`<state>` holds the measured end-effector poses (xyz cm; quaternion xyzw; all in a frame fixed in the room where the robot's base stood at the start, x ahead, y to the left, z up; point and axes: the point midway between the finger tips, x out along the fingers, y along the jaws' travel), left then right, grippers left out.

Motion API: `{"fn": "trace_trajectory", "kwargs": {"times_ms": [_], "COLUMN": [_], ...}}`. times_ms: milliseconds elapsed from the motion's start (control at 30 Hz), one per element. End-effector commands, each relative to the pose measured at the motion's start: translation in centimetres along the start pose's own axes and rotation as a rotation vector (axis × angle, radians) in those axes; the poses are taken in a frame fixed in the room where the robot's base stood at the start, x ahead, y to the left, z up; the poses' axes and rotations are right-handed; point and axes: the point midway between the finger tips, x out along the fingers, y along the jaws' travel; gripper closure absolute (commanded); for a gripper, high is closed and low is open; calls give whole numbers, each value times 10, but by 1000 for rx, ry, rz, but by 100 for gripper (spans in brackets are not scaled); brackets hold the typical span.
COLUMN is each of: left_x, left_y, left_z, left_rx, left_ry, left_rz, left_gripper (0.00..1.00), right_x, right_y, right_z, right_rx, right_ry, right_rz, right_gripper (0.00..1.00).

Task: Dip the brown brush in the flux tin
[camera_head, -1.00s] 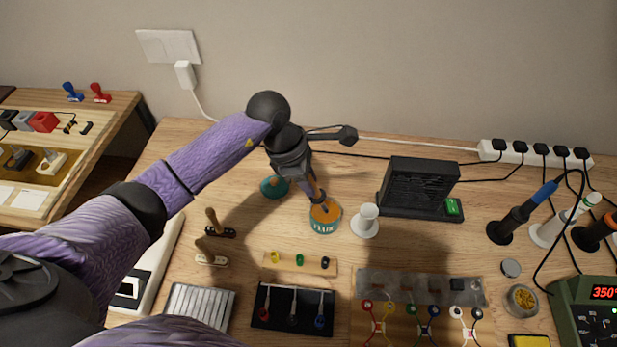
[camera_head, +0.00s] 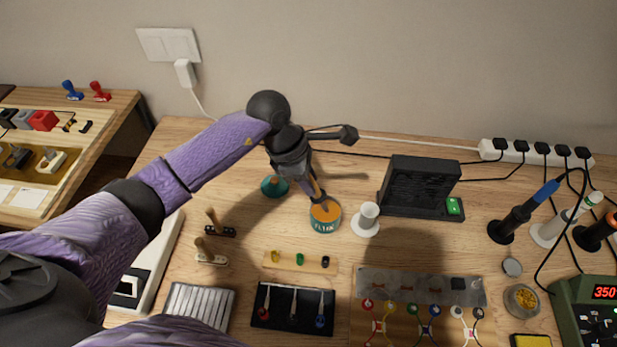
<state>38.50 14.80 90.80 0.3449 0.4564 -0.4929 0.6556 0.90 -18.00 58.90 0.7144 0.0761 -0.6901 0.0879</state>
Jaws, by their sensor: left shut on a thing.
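The flux tin (camera_head: 325,226) is a round teal tin with orange contents, open at the top, standing on the wooden bench. My left gripper (camera_head: 312,181) is directly above it, pointing down, shut on the brown brush (camera_head: 319,195). The brush's lower end is at the orange surface within the tin's rim; how deep it reaches I cannot tell. The gripper's fingers are small and partly hidden by the wrist. My right gripper is not in view.
A teal lid-like piece (camera_head: 274,187) lies left of the tin. A white spool-like stand (camera_head: 367,220) is close on the right, with a black fan box (camera_head: 418,187) beyond. Two brown-handled tools (camera_head: 213,221) stand to the left. A small wooden rack (camera_head: 300,262) lies in front.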

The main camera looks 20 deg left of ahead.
Motion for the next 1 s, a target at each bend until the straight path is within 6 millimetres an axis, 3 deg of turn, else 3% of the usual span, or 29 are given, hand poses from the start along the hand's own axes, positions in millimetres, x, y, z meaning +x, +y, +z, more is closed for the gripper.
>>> {"fn": "trace_trajectory", "kwargs": {"times_ms": [267, 833, 1000], "left_x": [-1, -61, -66], "left_y": [-1, 0, 0], "left_z": [0, 22, 24], "left_rx": [0, 1, 0], "left_ry": [3, 2, 2], "left_rz": [-4, -1, -2], "left_gripper": [100, 100, 100], "right_x": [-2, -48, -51], "right_y": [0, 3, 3], "right_z": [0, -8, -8], "right_rx": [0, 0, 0], "right_ry": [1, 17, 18], "right_rz": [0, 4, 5], "right_gripper": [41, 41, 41]}}
